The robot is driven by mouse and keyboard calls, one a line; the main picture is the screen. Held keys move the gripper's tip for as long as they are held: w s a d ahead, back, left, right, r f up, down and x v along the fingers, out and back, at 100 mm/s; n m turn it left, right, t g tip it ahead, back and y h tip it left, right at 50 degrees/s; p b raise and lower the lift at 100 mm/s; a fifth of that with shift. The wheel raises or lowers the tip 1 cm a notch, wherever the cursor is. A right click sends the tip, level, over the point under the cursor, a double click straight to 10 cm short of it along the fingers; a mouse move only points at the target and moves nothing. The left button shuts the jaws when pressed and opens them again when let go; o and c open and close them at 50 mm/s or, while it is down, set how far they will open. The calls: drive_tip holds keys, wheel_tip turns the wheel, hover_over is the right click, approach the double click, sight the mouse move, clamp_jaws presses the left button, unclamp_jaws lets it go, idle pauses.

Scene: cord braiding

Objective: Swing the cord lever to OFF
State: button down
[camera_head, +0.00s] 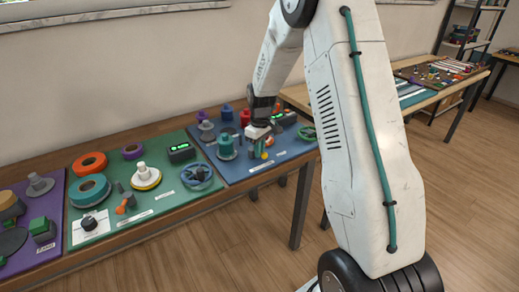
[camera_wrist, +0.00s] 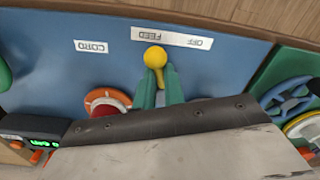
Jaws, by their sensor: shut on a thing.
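The cord lever shows a yellow ball knob (camera_wrist: 155,57) in the wrist view, with its stem between my two green fingers. My gripper (camera_wrist: 158,85) is shut on the lever just below the knob. A white label strip (camera_wrist: 172,38) behind it reads FEED and OFF upside down; the knob is beside FEED, with OFF to its right. A CORD label (camera_wrist: 92,47) lies to the left. In the head view, my gripper (camera_head: 257,143) is low over the blue mat, and the knob (camera_head: 265,155) shows by its fingertips. The lever's base is hidden.
A red button with an orange ring (camera_wrist: 107,102) is close left of my fingers. A green-lit display box (camera_wrist: 30,132) is further left, and a blue handwheel (camera_wrist: 288,97) is to the right. The blue mat (camera_wrist: 225,70) is bare around OFF.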

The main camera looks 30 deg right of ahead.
drive_tip(key=m, duration=0.2)
drive_tip(key=a+m, duration=0.1)
drive_tip(key=s+m, duration=0.1)
drive_tip(key=m, duration=0.1)
drive_tip(key=shift+a+f+m, duration=0.15)
drive_tip(key=shift+a+m, duration=0.1)
drive_tip(key=shift+m, duration=0.05)
drive_tip(key=shift+w+a+m, duration=0.1)
drive_tip(key=shift+a+m, duration=0.3)
drive_tip(key=shift+m, duration=0.8)
drive_tip(key=shift+w+a+m, duration=0.1)
drive_tip(key=shift+a+m, duration=0.15)
drive_tip(key=shift+m, duration=0.4)
drive_tip(key=shift+w+a+m, duration=0.1)
drive_tip(key=shift+a+m, duration=0.1)
drive_tip(key=shift+m, duration=0.45)
drive_tip(key=shift+a, duration=0.1)
drive_tip(key=c, duration=1.4)
unclamp_jaws()
drive_tip(key=shift+a, duration=0.15)
drive_tip(key=shift+w, duration=0.1)
drive_tip(key=shift+d+r, duration=0.2)
drive_tip(key=shift+r, duration=0.35)
wheel_tip(320, 180, up, 7)
